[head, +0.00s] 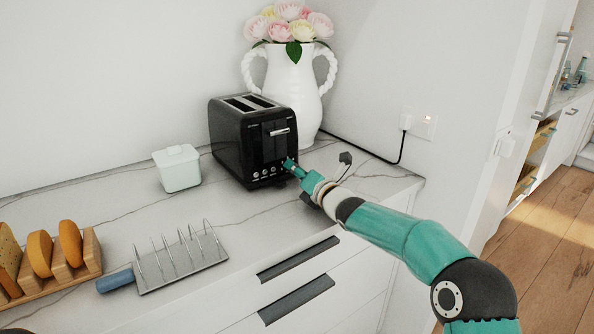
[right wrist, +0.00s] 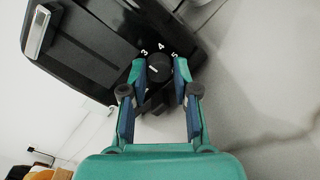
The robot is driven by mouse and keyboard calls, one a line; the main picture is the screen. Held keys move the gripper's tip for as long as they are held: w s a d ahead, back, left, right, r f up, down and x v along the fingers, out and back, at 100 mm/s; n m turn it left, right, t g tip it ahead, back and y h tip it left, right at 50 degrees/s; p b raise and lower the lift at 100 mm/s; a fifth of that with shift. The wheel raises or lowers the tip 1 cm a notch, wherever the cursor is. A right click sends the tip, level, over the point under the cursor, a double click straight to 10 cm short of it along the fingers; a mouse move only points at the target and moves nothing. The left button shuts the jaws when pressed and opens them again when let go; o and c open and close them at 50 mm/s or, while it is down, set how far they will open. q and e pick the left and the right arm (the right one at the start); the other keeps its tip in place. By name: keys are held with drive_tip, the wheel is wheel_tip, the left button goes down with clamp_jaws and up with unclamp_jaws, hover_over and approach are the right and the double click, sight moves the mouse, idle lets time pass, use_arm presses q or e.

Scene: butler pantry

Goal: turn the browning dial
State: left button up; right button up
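The black toaster (head: 252,138) stands on the counter. Its browning dial (right wrist: 159,68) is a round black knob with a white mark, and the numerals 3, 4 and 5 show around it in the right wrist view. My right gripper (head: 291,165) reaches the lower right of the toaster's front. In the head view the gripper hides the dial.
A white vase of flowers (head: 292,85) stands behind the toaster. A lidded white container (head: 178,168) is left of it. A metal toast rack (head: 183,262) and a wooden holder with bread (head: 60,278) lie front left. A cord runs to the wall outlet (head: 418,124).

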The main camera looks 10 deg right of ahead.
drive_tip(key=shift+d, duration=0.1)
clamp_jaws()
drive_tip(key=shift+m, duration=0.4)
drive_tip(key=shift+f+m+p, duration=0.1)
drive_tip(key=shift+m+p, duration=0.2)
drive_tip(key=shift+m, duration=0.6)
drive_tip(key=m+p, duration=0.1)
drive_tip(key=m, duration=0.1)
drive_tip(key=shift+m, duration=0.3)
drive_tip(key=m+p, duration=0.2)
drive_tip(key=m, duration=0.1)
drive_tip(key=shift+g, duration=0.3)
drive_tip(key=shift+f+m+p, duration=0.15)
drive_tip(key=shift+m+p, duration=0.35)
drive_tip(key=shift+m, duration=0.7)
drive_tip(key=shift+f, duration=0.1)
